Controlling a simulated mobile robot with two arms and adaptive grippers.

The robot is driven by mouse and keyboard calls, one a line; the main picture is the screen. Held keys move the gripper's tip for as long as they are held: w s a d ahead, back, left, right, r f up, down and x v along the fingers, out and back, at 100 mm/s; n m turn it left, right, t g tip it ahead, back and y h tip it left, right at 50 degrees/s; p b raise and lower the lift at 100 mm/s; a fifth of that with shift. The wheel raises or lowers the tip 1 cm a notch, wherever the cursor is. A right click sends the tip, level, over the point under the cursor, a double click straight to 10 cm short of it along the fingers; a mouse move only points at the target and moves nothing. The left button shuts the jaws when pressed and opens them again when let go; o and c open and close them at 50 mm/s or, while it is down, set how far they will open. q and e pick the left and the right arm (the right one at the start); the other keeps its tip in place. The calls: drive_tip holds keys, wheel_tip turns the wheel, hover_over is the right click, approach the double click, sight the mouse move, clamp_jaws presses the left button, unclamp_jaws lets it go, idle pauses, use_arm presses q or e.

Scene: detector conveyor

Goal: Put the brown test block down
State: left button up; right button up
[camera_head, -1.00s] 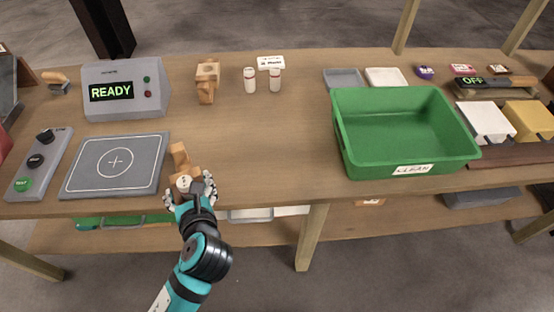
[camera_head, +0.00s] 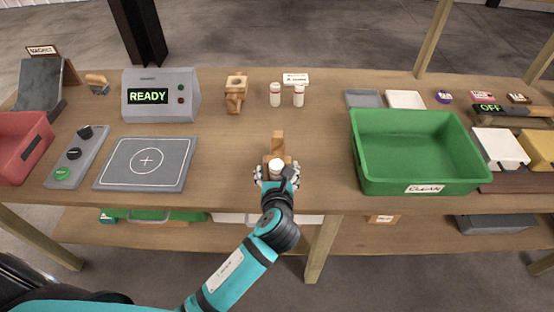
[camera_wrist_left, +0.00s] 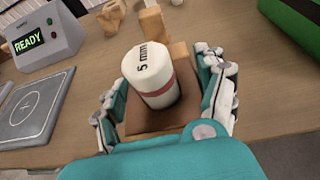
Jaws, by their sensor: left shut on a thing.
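The brown test block (camera_wrist_left: 150,125) sits between the fingers of my left gripper (camera_wrist_left: 165,105) in the left wrist view. A white cylinder (camera_wrist_left: 150,75) with a red band and "5 mm" marking stands on it. A lighter wooden upright (camera_wrist_left: 180,55) shows just behind. In the head view my left gripper (camera_head: 277,175) is shut on the block near the front edge of the table. The wooden upright (camera_head: 277,140) and the white cylinder top (camera_head: 277,165) show there too. The block's underside is hidden, so I cannot tell whether it touches the table. My right gripper is not in view.
A grey plate (camera_head: 185,165) with a circle lies left, before the detector box (camera_head: 160,97) reading READY. The green bin (camera_head: 365,180) stands right. A wooden holder (camera_head: 236,90) and two white vials (camera_head: 286,95) stand behind. Bare table (camera_head: 320,145) surrounds my gripper.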

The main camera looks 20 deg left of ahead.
sight(276, 147)
use_arm(q)
drive_tip(key=w, duration=0.2)
drive_tip(key=w+a, duration=0.1)
drive_tip(key=w, duration=0.2)
drive_tip(key=shift+w+a+f, duration=0.15)
drive_tip(key=shift+w+a, duration=0.15)
drive_tip(key=shift+a, duration=0.1)
drive_tip(key=shift+w+a+f+p, duration=0.2)
drive_tip(key=shift+w+p, duration=0.1)
drive_tip(key=shift+w, duration=0.25)
drive_tip(key=shift+f, duration=1.7)
drive_tip(key=o, duration=1.4)
drive_tip(key=shift+s+f, duration=0.1)
drive_tip(key=shift+o, duration=0.2)
drive_tip(key=v, duration=1.2)
